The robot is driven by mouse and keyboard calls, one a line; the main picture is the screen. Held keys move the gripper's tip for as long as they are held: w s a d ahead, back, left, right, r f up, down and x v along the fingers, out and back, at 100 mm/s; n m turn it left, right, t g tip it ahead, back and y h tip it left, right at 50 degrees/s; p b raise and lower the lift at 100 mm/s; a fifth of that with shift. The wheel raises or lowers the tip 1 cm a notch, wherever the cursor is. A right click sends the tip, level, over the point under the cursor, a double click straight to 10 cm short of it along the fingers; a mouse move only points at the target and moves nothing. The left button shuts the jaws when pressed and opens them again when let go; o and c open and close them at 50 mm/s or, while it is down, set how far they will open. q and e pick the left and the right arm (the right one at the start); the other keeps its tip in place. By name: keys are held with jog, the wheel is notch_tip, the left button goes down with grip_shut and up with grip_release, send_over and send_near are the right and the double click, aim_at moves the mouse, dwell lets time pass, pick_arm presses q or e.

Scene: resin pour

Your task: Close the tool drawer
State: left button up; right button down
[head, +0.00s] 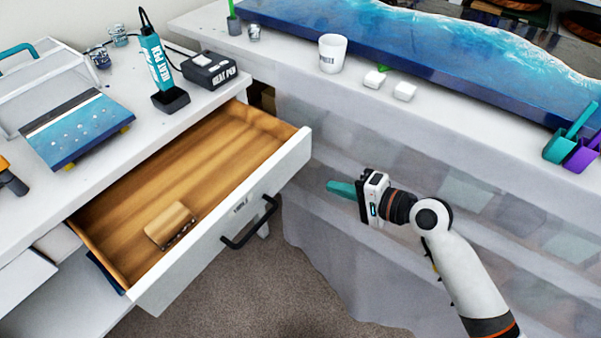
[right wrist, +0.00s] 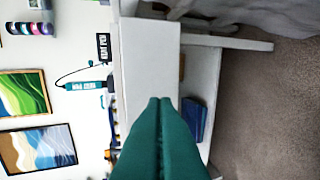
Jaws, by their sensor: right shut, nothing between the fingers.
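The tool drawer (head: 180,200) stands pulled out from the white bench, with its wooden inside showing. Its white front (head: 228,228) carries a small label and a black bar handle (head: 250,222). A wooden block-like item (head: 170,225) lies inside near the front left. My right gripper (head: 330,187) is to the right of the drawer front, apart from the drawer and handle. Its teal fingers are shut and empty. They also show together in the right wrist view (right wrist: 160,102), before a white panel that I cannot identify for certain. My left gripper is not in view.
The bench top holds a heat pen (head: 160,65) in its stand, its control box (head: 209,70) and a blue resin board (head: 77,128). Behind my right gripper is a sheet-draped table (head: 450,140) with a white cup (head: 332,53). Carpet (head: 260,290) lies below the drawer.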

aim_at(287, 169)
jog(key=x, duration=1)
jog(key=shift+r, duration=0.4)
jog(key=shift+w+a, duration=0.4)
jog(key=shift+a, duration=0.05)
